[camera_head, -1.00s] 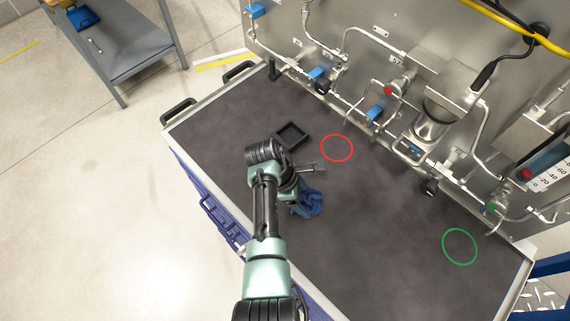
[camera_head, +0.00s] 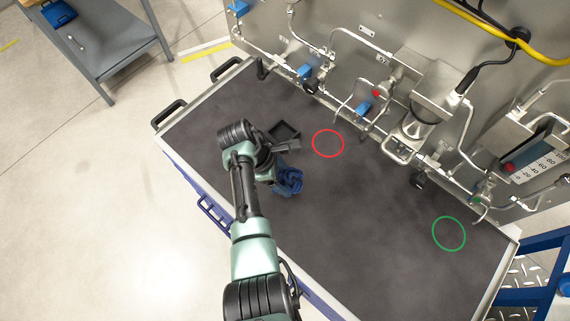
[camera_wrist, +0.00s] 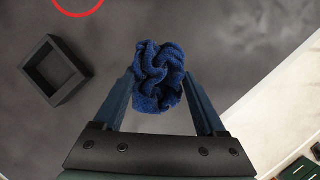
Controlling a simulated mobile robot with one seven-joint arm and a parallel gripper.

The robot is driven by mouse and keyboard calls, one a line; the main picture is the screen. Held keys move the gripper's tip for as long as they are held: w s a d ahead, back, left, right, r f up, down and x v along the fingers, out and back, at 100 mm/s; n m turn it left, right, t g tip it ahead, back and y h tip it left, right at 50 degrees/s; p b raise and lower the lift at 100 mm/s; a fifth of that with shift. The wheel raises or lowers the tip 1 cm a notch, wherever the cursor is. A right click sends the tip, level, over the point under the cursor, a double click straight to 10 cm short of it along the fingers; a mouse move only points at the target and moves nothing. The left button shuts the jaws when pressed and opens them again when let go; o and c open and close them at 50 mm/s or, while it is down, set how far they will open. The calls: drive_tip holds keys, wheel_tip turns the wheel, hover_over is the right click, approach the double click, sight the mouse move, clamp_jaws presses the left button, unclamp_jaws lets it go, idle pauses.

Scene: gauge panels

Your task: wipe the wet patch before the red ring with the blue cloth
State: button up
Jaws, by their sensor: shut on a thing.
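The blue cloth (camera_head: 288,179) is a crumpled bundle over the dark worktop. In the wrist view the cloth (camera_wrist: 157,77) sits between the two fingers of my gripper (camera_wrist: 160,95), which is shut on it. The red ring (camera_head: 328,144) lies on the worktop, to the upper right of the cloth in the head view. Part of the red ring (camera_wrist: 78,5) shows at the top left of the wrist view. I cannot clearly make out a wet patch by the ring. My arm hides part of the worktop.
A black open tray (camera_head: 285,132) lies left of the red ring; it also shows in the wrist view (camera_wrist: 54,69). A green ring (camera_head: 449,233) marks the right part of the worktop (camera_head: 350,220). Pipes and the gauge panel (camera_head: 410,120) line the back edge.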

wheel_tip(320, 180, up, 3)
drive_tip(key=shift+w+a+f+p, duration=0.1)
drive_tip(key=shift+w+a+p, duration=0.05)
drive_tip(key=shift+p, duration=0.9)
drive_tip(key=shift+r+p, duration=0.5)
drive_tip(key=shift+r, duration=0.1)
